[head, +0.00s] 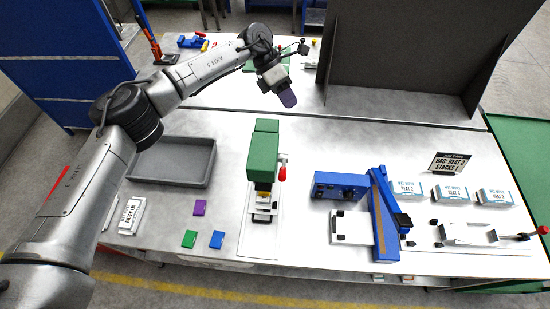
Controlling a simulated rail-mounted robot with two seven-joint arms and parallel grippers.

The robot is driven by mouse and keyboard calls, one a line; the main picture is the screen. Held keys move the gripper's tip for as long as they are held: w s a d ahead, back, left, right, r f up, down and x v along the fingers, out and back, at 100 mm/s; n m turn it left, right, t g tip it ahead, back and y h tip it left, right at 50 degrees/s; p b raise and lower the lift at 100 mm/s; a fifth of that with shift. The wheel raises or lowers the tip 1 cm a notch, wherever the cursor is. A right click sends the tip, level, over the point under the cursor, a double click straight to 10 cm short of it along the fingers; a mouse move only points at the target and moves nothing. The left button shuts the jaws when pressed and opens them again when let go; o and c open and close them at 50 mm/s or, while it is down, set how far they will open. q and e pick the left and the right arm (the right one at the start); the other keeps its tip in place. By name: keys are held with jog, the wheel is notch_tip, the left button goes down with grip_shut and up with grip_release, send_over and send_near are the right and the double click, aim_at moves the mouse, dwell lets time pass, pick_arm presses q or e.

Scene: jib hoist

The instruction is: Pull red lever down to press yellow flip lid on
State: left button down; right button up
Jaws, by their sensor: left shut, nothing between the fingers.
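A green press (263,150) stands on a pale base plate near the middle of the table. A red-handled lever (282,174) hangs at its right side with the red grip low. A small yellow part (264,194), likely the flip lid, shows under the press head above a white holder (261,211). The head hides part of it, so I cannot tell whether it is pressed on. My left gripper (288,98) is shut and empty, behind the press and above the table, apart from the lever. My right gripper is not in view.
A grey tray (172,178) lies left of the press, with purple (199,208), green and blue pieces in front. A blue-armed device (384,215) stands to the right, near several wipes packs (452,193). A dark panel (400,100) rises behind. Table between press and blue device is clear.

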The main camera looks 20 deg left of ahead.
pick_arm(q)
jog(key=s+a+m+g+y, duration=0.2)
jog(key=s+a+m+g, duration=0.1)
jog(key=s+g, duration=0.1)
jog(key=shift+s+y, duration=0.3)
jog(key=shift+s, duration=0.5)
jog(key=p, duration=0.6)
send_near(282, 170)
jog(key=x, duration=0.5)
jog(key=shift+s, duration=0.2)
jog(key=shift+x, duration=1.15)
jog(key=shift+f, duration=0.1)
